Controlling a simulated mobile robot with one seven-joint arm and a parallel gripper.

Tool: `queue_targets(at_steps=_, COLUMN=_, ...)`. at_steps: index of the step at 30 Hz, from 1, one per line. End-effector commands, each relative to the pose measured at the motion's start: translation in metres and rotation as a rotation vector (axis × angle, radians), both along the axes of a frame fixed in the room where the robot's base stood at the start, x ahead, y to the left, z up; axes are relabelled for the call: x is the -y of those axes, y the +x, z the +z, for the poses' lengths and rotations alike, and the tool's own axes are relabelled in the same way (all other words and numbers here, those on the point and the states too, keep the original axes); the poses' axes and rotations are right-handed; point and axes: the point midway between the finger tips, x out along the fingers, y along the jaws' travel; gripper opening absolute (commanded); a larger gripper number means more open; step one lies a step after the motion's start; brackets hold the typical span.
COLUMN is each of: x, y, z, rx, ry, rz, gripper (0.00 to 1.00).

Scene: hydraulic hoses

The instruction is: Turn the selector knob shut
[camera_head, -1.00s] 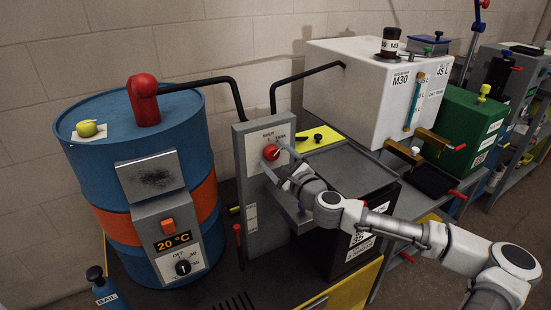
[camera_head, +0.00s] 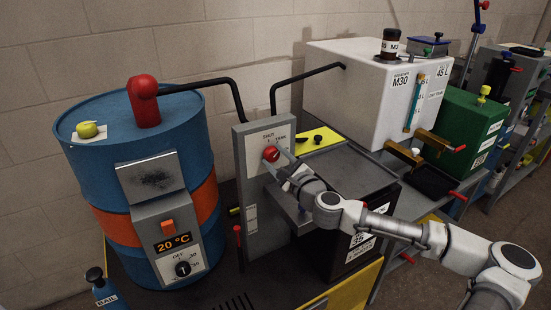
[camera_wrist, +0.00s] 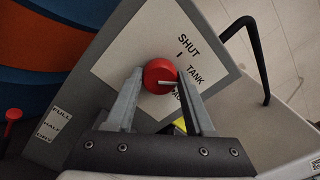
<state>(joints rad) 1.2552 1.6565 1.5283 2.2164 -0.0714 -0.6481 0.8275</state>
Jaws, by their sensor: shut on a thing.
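The red round selector knob (camera_head: 271,153) sits on the white label plate (camera_wrist: 131,42) of a grey upright panel (camera_head: 240,185). In the wrist view the knob (camera_wrist: 157,72) carries a white pointer line that points right, towards the word TANK. The word SHUT is printed above and right of the knob there. My gripper (camera_wrist: 160,80) has one finger on each side of the knob and is shut on it. In the head view my gripper (camera_head: 280,160) reaches the panel from the right. Part of the label's lower text is hidden by a finger.
A blue drum (camera_head: 85,170) with an orange band stands left of the panel. A dark box (camera_head: 330,240) stands beneath my arm. A red-topped rod (camera_head: 238,230) stands near the panel's foot.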

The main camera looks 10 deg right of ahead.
Motion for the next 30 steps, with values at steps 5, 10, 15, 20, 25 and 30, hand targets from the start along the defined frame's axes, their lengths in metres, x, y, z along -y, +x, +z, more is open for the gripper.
queue_targets(at_steps=5, x=0.0000, y=-0.0001, z=-0.0004, rx=0.021, ry=-0.068, rz=0.000, gripper=0.00)
queue_targets(at_steps=10, x=-0.0002, y=-0.0001, z=-0.0006, rx=0.056, ry=-0.183, rz=0.000, gripper=0.00)
queue_targets(at_steps=15, x=-0.0003, y=-0.0001, z=-0.0009, rx=0.104, ry=-0.327, rz=-0.001, gripper=0.00)
queue_targets(at_steps=20, x=-0.0003, y=-0.0002, z=-0.0013, rx=0.148, ry=-0.465, rz=0.000, gripper=0.00)
queue_targets(at_steps=25, x=-0.0001, y=-0.0001, z=-0.0014, rx=0.192, ry=-0.598, rz=-0.001, gripper=0.00)
queue_targets(at_steps=30, x=-0.0005, y=-0.0003, z=-0.0018, rx=0.226, ry=-0.702, rz=0.001, gripper=0.00)
